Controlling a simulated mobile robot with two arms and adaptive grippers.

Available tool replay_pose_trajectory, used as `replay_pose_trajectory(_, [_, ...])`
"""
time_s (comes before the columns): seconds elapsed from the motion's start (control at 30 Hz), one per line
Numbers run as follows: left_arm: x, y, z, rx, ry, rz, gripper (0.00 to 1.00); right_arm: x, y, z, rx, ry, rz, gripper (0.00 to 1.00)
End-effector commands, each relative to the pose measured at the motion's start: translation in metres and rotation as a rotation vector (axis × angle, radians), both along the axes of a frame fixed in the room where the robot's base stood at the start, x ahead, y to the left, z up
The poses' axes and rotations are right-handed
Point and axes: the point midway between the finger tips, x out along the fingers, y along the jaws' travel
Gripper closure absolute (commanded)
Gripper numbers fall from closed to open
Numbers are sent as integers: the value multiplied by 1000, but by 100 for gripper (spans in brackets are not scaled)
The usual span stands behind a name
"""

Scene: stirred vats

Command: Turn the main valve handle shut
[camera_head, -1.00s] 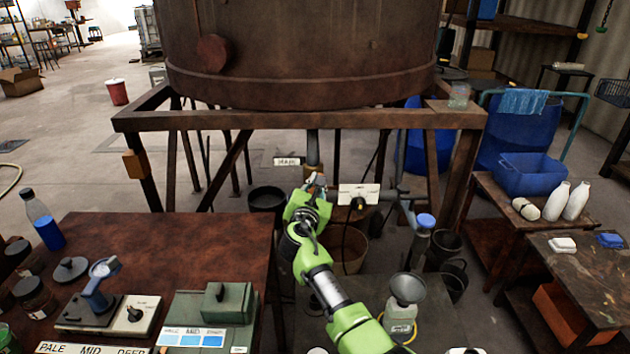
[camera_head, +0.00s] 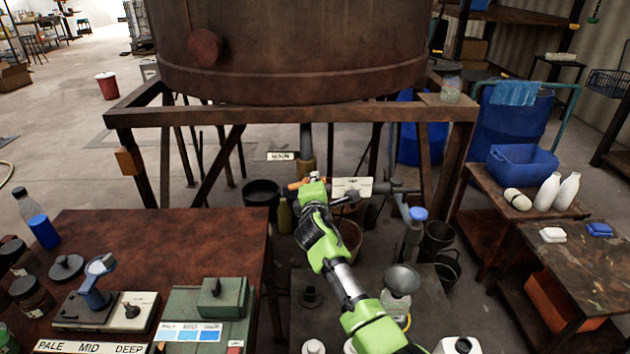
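The main valve sits on the vertical pipe (camera_head: 306,150) under the vat, beside a white "MAIN" label (camera_head: 280,156). A small orange piece, which looks like the valve handle (camera_head: 294,186), shows just left of my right gripper (camera_head: 312,178). My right arm reaches in from the bottom right, and its wrist covers much of the valve. The fingers are small and mostly hidden, so I cannot tell whether they are open or touch the handle. My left gripper is out of view.
The rusty vat (camera_head: 290,50) stands on a brown frame (camera_head: 300,115) above the valve. A pale box (camera_head: 352,187) on the side pipe is close right of my gripper. A brown table (camera_head: 170,240) is at left. A funnel (camera_head: 402,278) stands near my forearm.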

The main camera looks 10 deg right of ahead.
Motion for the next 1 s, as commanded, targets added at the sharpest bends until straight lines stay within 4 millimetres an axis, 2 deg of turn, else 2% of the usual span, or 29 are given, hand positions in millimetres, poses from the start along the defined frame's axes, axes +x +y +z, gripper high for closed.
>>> replay_pose_trajectory(0.4, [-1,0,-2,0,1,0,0,0,-1,-4,213,-45,1,100])
replay_pose_trajectory(1.0, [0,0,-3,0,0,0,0,0,0,-5,252,-53,1,100])
